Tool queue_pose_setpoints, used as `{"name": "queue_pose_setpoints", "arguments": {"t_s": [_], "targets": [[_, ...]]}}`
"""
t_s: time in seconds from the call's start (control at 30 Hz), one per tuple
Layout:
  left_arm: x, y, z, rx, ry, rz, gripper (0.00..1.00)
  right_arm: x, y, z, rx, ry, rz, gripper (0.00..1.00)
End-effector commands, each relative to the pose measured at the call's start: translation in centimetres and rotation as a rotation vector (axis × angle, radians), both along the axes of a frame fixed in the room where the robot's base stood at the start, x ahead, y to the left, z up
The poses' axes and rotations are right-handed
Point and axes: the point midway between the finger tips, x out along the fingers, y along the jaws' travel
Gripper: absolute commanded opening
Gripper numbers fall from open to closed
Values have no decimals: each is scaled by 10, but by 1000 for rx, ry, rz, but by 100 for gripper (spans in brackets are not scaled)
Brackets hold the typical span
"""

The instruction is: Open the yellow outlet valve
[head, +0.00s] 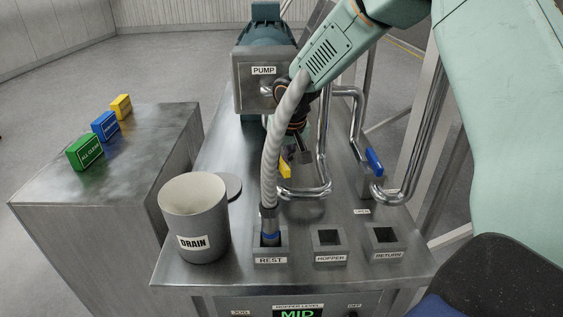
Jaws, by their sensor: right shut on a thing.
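The yellow outlet valve handle (285,169) shows as a small yellow piece behind the grey hose, below the pump. My right gripper (296,156) reaches down from the upper right, in front of the pump, and is shut on the yellow valve handle. The hose and my own wrist hide much of the fingers and of the valve body. My left gripper is not in view.
A ribbed grey hose (271,165) stands in the REST socket. HOPPER (329,240) and RETURN (386,238) sockets look empty. A blue-handled valve (374,161) sits on the right pipe. The DRAIN bucket (194,219) stands left. Green, blue and yellow blocks lie on a side cabinet (150,145).

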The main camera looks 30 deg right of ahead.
Motion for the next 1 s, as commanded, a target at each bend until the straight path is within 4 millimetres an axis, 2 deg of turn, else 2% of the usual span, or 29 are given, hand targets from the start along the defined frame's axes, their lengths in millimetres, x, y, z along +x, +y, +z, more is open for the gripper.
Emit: {"name": "queue_pose_setpoints", "arguments": {"t_s": [0.03,0.1,0.4,0.63,1.0], "targets": [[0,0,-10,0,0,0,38,6,0,2,-5,-20,-30,0],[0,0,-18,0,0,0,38,6,0,2,-5,-23,-80,0],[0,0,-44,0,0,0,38,6,1,2,-2,-21,-260,0],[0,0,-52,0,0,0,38,6,1,4,-1,-20,-331,0],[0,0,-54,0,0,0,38,6,1,6,1,-19,-356,0]]}}
